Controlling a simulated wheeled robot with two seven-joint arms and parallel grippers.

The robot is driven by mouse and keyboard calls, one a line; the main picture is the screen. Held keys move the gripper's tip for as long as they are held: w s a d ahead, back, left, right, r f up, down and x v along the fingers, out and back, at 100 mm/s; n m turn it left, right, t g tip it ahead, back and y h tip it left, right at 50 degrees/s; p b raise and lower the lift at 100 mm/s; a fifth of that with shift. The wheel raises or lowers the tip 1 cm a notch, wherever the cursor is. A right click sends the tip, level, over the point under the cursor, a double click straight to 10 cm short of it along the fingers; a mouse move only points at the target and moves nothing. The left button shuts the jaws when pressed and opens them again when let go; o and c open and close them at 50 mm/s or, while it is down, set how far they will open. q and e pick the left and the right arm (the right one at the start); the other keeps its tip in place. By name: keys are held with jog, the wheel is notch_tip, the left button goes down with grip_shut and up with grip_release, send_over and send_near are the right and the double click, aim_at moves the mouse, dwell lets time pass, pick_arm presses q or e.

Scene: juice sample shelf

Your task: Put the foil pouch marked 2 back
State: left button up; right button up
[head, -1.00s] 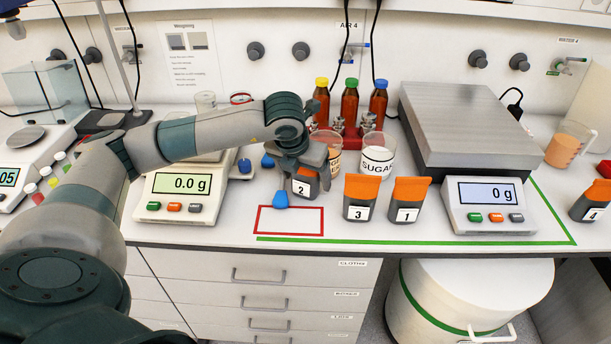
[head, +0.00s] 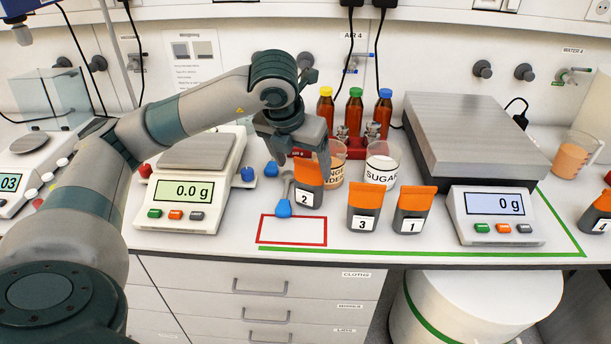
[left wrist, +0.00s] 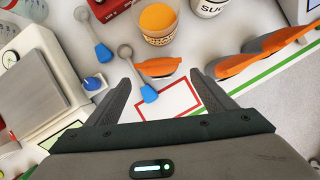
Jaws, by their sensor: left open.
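The foil pouch marked 2 (head: 308,186), grey with an orange top, stands upright on the bench behind the red-outlined rectangle (head: 292,244). In the left wrist view the pouch's orange top (left wrist: 158,67) lies just beyond the fingertips, roughly between their lines. My left gripper (head: 302,168) is open and empty at the pouch's top; it also shows in the left wrist view (left wrist: 161,80). Matching pouches marked 3 (head: 365,208) and 1 (head: 413,210) stand to the right. Pouch 4 (head: 597,212) is at the far right. My right gripper is not in view.
A blue-handled spoon (head: 284,207) lies close left of pouch 2. Orange powder (head: 335,165) and sugar (head: 381,165) tubs stand behind. Scales stand left (head: 187,190) and right (head: 495,207). A green line (head: 400,254) borders the bench front.

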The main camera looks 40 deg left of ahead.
pick_arm(q)
jog(key=shift+v, duration=1.05)
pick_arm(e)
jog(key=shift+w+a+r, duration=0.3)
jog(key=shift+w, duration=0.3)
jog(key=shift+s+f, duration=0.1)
pick_arm(q)
jog(key=shift+s+f, duration=0.1)
